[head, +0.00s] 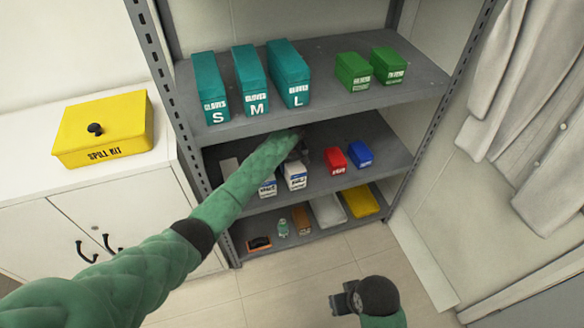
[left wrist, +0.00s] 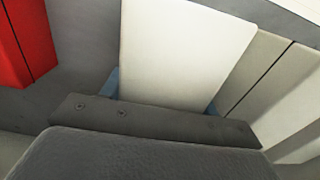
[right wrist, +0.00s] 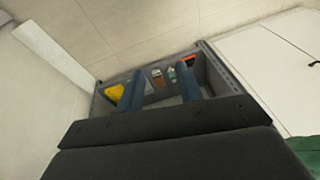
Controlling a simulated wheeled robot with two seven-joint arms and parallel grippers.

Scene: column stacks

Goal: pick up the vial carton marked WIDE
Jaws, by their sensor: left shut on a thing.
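Two white cartons with blue print stand on the middle shelf in the head view, a left one (head: 267,187) and a right one (head: 295,176). Their print is too small to tell which is marked WIDE. My left gripper (head: 298,154) is at the right white carton, partly hidden by my arm. In the left wrist view its blue fingers are shut on a white carton (left wrist: 180,55), one on each side. My right gripper (head: 345,301) is low in front of the shelves; the right wrist view shows its fingers apart and empty (right wrist: 158,92).
Red (head: 335,160) and blue (head: 360,154) boxes stand right of the held carton; pale cartons (left wrist: 275,85) stand close on its other side. The upper shelf (head: 325,102) with teal and green boxes is above. Uprights bound the rack. A yellow bin (head: 360,201) is below.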

